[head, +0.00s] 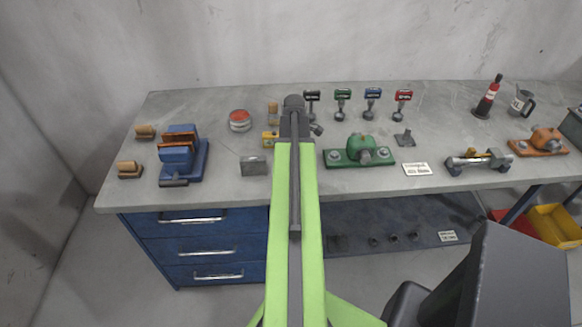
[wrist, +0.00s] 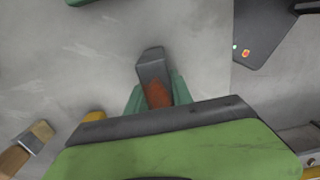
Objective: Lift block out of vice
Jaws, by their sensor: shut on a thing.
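A dark grey block (wrist: 152,68) with a rust-orange patch is between the teal fingers of my gripper (wrist: 157,93) in the wrist view. My gripper is shut on it, and bare grey surface shows around it. In the head view my green arm reaches over the middle of the bench and hides most of the gripper and the block. The blue vice (head: 182,157) with orange-brown jaw faces stands at the left of the bench, well left of my arm. I cannot tell whether anything sits between its jaws.
The grey bench (head: 220,190) holds a green fixture (head: 361,152) right of my arm and a small grey plate (head: 253,166) on its left. A round red-topped tin (head: 240,120) stands behind. Several coloured stamps line the back. Bare bench lies between vice and plate.

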